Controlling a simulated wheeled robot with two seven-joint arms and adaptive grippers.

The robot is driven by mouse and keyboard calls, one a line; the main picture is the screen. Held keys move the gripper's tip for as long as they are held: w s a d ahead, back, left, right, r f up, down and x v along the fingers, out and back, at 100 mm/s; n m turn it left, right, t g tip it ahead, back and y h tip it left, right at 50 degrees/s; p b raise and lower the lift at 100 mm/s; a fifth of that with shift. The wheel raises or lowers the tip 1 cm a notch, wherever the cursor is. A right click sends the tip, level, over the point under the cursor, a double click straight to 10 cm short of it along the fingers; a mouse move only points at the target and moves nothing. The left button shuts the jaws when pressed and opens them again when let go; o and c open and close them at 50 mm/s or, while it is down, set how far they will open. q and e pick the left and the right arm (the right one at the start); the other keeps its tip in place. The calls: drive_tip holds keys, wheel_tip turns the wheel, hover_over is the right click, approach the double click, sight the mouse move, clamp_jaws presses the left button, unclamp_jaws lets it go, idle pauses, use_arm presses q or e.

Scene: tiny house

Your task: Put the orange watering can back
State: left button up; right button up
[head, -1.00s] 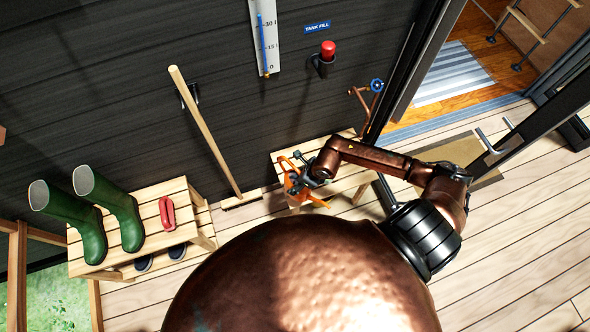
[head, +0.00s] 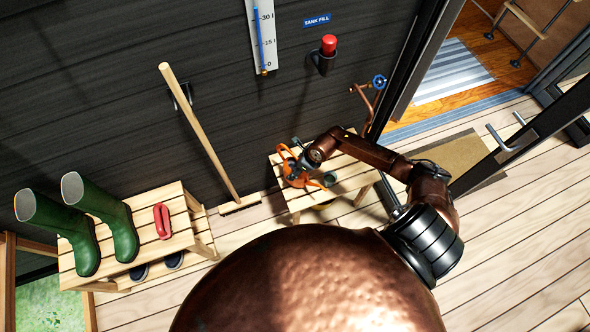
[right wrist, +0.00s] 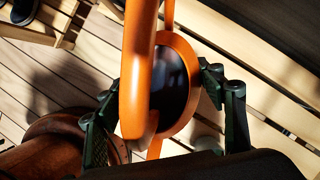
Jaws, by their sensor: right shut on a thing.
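The orange watering can (head: 284,161) is over the left end of a small slatted wooden bench (head: 352,189) by the dark wall. My right gripper (head: 303,169) is shut on it. In the right wrist view the can (right wrist: 139,65) fills the middle, with its dark opening showing and a finger of the right gripper (right wrist: 166,108) on either side. I cannot tell whether the can's base touches the bench. My left gripper is not in view.
A broom (head: 200,135) leans on the wall. Green boots (head: 112,215) and a red object (head: 162,221) sit on another bench at left. A door (head: 520,140) stands open at right.

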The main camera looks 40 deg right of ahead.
wheel_tip(320, 180, down, 2)
drive_tip(key=shift+f, duration=0.1)
drive_tip(key=o, duration=2)
drive_tip(key=shift+s, duration=0.1)
drive_tip(key=shift+o, duration=0.2)
drive_tip(key=p+v, duration=0.3)
drive_tip(key=v, duration=0.9)
